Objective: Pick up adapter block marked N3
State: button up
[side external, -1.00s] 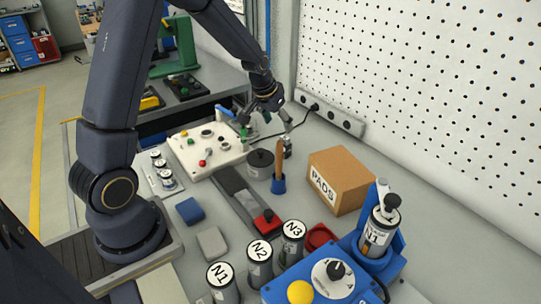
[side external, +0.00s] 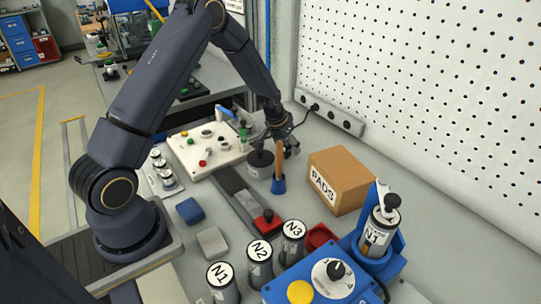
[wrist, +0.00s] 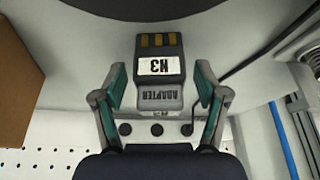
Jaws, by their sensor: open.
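The adapter block (wrist: 160,95) is dark grey with gold contacts and a white label reading N3, upside down in the wrist view. It lies between the two teal-padded fingers of my gripper (wrist: 161,75), with a visible gap on each side. My gripper is open. In the side view my gripper (side external: 281,137) is low over the bench, behind the wooden-handled tool in a blue holder. The block is mostly hidden there by the gripper and handle.
The PADS box (side external: 340,180) stands to the right and also shows in the wrist view (wrist: 18,85). A dark round pot (side external: 260,165) and the blue holder (side external: 279,185) are close by. Cylinders marked N1 (side external: 222,285), N2 (side external: 260,268) and N3 (side external: 292,246) stand in front.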

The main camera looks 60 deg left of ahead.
jog(key=c, duration=1.3)
jog(key=shift+r, duration=0.15)
